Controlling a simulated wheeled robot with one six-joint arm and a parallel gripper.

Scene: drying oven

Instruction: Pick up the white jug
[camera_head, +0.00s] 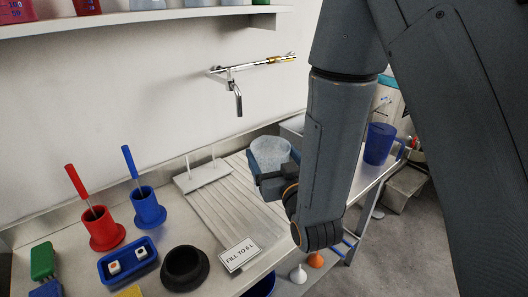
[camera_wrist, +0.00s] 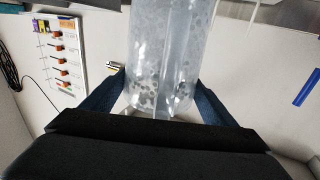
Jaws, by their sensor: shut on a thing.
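The white jug (camera_head: 271,151) is translucent and whitish. It is in the middle of the head view, over the right end of the ribbed drainboard. My gripper (camera_head: 268,170) is shut on it, with a blue finger on each side. In the wrist view the jug (camera_wrist: 163,55) stands between the two fingers of my gripper (camera_wrist: 163,100), and its upper part is cut off by the frame edge. My arm hides part of the area to the right of the jug in the head view. I cannot tell whether its base touches the surface.
A sign reading "FILL TO 6 L" (camera_head: 238,254) lies at the front of the drainboard (camera_head: 225,202). A wall tap (camera_head: 237,90) hangs above. A blue jug (camera_head: 380,144) stands at the right. Red (camera_head: 103,228) and blue (camera_head: 149,206) holders and a black ring (camera_head: 185,267) are at the left.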

